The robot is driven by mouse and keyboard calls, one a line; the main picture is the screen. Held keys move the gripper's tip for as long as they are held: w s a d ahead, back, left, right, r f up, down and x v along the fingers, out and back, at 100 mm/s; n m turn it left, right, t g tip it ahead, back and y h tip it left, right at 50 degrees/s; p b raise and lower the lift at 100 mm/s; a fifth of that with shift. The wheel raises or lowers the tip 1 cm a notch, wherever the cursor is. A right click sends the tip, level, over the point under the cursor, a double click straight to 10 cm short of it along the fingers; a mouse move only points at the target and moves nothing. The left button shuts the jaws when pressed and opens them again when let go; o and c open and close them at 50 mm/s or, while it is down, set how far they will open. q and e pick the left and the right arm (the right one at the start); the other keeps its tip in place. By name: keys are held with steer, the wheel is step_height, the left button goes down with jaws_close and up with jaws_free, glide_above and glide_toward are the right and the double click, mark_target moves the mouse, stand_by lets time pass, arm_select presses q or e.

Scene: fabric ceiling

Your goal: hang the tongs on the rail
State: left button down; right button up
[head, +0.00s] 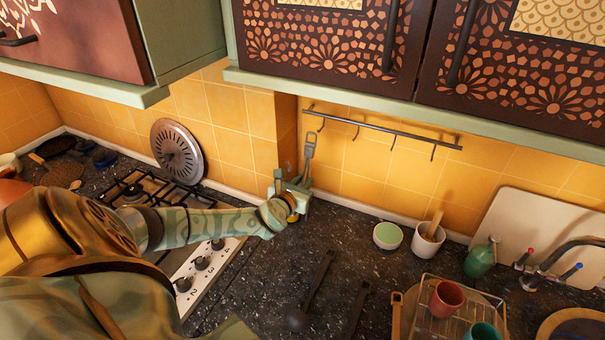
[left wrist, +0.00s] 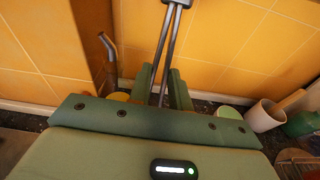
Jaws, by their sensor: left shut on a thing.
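The tongs (head: 310,146) are grey metal and stand upright in my left gripper (head: 291,192), top end up. In the left wrist view, the shut left gripper (left wrist: 162,90) has the tongs' two arms (left wrist: 168,50) between its green fingers. The rail (head: 385,129) is a dark bar on the yellow tiled wall with several hooks hanging from it. The tongs' top is in front of the wall near the rail's left end, below the bar. I cannot tell whether they touch a hook. My right gripper is not in view.
Wall cupboards (head: 330,50) overhang the rail. A round metal disc (head: 177,152) leans behind the hob (head: 150,190). A green bowl (head: 387,236), a white pot (head: 428,241), a green bottle (head: 481,258) and a dish rack (head: 455,300) stand to the right. Two dark long shapes lie on the counter.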

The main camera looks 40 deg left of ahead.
arm_select(q)
steer(key=b+x, duration=0.5)
steer(key=x, duration=0.2)
steer(key=shift+w+f, duration=0.2)
steer(key=shift+w, duration=0.2)
stand_by(0.7)
steer(key=c, duration=1.2)
jaws_free()
